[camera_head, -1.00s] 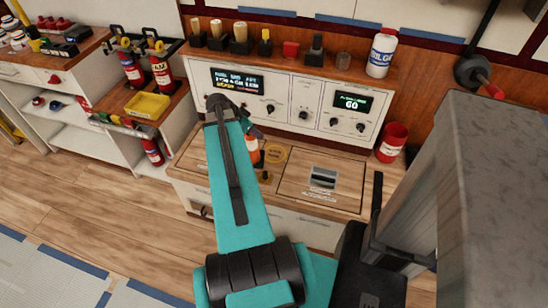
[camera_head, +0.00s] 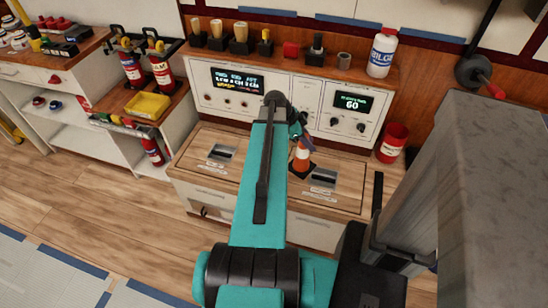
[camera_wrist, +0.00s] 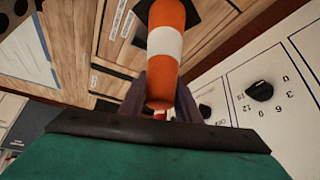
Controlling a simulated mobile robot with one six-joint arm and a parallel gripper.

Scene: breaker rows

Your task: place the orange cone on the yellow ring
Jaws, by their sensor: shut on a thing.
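The orange cone (camera_head: 302,156), with a white band and dark square base, hangs from my gripper (camera_head: 297,125). It looks nearly upright, over the wooden worktop just left of the right grey fixture. In the wrist view the cone (camera_wrist: 166,45) stands between the two fingers of my gripper (camera_wrist: 161,85), which are shut on its narrow end. I cannot tell whether its base touches the worktop. The yellow ring is not visible now; my arm covers the part of the worktop where it showed earlier.
Two grey fixtures (camera_head: 222,152) (camera_head: 323,178) sit in the worktop. Behind it rises a white control panel (camera_head: 304,101) with knobs and displays, close to my gripper. A red can (camera_head: 392,142) stands right. A yellow tray (camera_head: 147,105) and extinguishers (camera_head: 162,72) are left.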

